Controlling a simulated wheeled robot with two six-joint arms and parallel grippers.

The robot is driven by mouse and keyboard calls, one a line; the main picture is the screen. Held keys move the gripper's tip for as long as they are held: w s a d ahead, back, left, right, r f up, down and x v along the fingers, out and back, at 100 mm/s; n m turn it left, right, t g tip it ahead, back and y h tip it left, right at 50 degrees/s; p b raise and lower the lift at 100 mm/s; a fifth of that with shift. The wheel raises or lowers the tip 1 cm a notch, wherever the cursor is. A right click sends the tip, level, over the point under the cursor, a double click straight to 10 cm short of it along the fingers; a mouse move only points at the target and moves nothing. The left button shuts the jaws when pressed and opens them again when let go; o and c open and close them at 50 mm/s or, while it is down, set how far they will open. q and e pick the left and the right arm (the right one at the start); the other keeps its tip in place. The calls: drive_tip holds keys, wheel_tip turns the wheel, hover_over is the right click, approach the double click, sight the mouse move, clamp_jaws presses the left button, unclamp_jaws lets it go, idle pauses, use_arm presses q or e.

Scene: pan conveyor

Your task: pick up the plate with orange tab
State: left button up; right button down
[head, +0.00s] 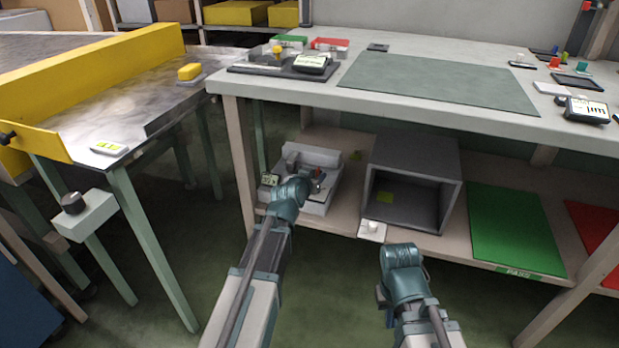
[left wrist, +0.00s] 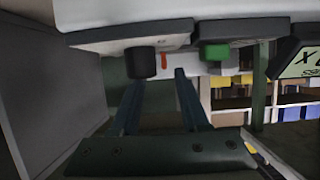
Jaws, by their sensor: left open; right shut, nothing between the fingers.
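A small orange tab (head: 317,173) shows at the grey-white device (head: 322,157) on the lower shelf. The tab also shows in the left wrist view (left wrist: 164,61), beyond and between the fingertips. I cannot make out the plate it belongs to. My left gripper (head: 308,186) is in front of the device, with its arm hiding part of it. In the left wrist view my left gripper (left wrist: 158,90) is open, with nothing visible between its fingers. My right wrist shows low in the head view, in front of the shelf; its fingers are hidden.
A grey open box (head: 413,150) stands right of the device, with a green board (head: 515,229) further right. In the left wrist view, a black knob (left wrist: 140,63) and a green knob (left wrist: 214,52) are close to the fingers. The tabletop (head: 410,44) is above.

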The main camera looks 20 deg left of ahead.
sight(317, 171)
use_arm(q)
drive_tip(key=shift+a+b+x, duration=0.15)
drive_tip(key=shift+b+x, duration=0.35)
drive_tip(key=shift+x, duration=0.8)
drive_tip(key=shift+a+b+x, duration=0.1)
drive_tip(key=shift+b+x, duration=0.35)
drive_tip(key=shift+x, duration=0.9)
drive_tip(key=shift+r, duration=0.15)
clamp_jaws()
